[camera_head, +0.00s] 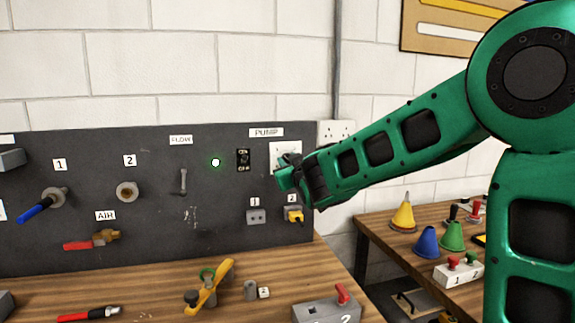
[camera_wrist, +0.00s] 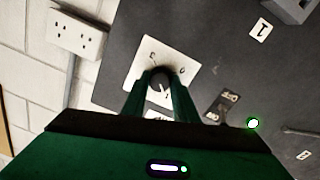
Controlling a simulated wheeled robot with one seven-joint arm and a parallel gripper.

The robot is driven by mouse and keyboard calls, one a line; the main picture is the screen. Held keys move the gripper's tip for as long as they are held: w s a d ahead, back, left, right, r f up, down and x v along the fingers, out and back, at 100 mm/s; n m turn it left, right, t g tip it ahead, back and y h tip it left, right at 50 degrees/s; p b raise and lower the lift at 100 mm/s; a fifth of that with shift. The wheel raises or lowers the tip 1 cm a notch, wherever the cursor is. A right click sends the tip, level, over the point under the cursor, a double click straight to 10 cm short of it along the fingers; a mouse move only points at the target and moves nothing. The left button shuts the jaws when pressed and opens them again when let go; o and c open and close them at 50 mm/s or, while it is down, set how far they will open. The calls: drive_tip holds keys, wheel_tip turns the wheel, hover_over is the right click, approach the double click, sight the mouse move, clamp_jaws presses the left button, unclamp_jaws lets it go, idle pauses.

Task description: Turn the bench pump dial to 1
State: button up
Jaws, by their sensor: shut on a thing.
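The bench pump dial is a dark round knob (camera_wrist: 161,77) on a white square plate, which also shows in the head view (camera_head: 287,150) under the PUMP label (camera_head: 266,132). My gripper (camera_wrist: 160,88) has its two green fingers on either side of the knob and is shut on it. In the head view my gripper (camera_head: 284,176) reaches the plate from the right and hides the knob. The plate's marks are too small and tilted to read surely. A white pointer line shows on the knob, turned towards the lower side of the wrist picture.
A switch (camera_head: 243,160) and a lit green lamp (camera_head: 215,162) are left of the dial. Sockets 1 (camera_head: 256,216) and 2 (camera_head: 293,215), the latter with a yellow plug, sit below. A wall outlet (camera_head: 336,132) is to the right. Tools lie on the bench.

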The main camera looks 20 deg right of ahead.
drive_tip(key=o, duration=1.1)
drive_tip(key=shift+c, duration=0.2)
drive_tip(key=s, duration=1)
drive_tip(key=shift+s+a, duration=0.15)
drive_tip(key=shift+s, duration=0.2)
drive_tip(key=shift+f, duration=0.15)
drive_tip(key=s+d+f+m+g+h, duration=0.5)
drive_tip(key=s+d+f+g, duration=0.5)
drive_tip(key=s+d+f, duration=0.75)
drive_tip(key=s+f+m+g+y, duration=0.2)
drive_tip(key=s+f+g+y, duration=0.1)
drive_tip(key=s, duration=0.8)
drive_tip(key=s+f+m+g+y, duration=0.2)
drive_tip(key=s+g, duration=0.3)
drive_tip(key=s, duration=0.6)
drive_tip(key=shift+d+f+m+y, duration=0.15)
drive_tip(key=shift+f+m+y, duration=0.15)
drive_tip(key=shift+f+y, duration=0.1)
